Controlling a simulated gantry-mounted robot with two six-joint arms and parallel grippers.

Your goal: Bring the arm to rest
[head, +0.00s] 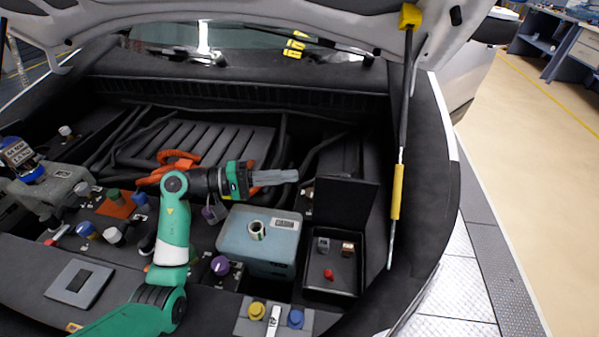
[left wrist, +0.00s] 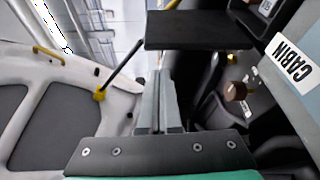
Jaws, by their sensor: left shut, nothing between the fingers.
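My left gripper (head: 292,176) is shut and empty, with its grey fingers together and pointing right in the head view. It is held in the air over the engine bay, behind the pale blue-grey tank (head: 285,262). The tank has an open-looking pale neck (head: 257,230) on top and a white label. In the left wrist view the shut fingers (left wrist: 162,105) point away from the camera with nothing between them. My right gripper is not in view.
An open black box (head: 334,288) with small parts inside stands right of the tank, its lid (head: 345,205) raised. A yellow-sleeved hood strut (head: 397,190) rises at the right. Yellow (head: 257,311) and blue (head: 295,319) caps sit in front. The floor (head: 530,130) at right is clear.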

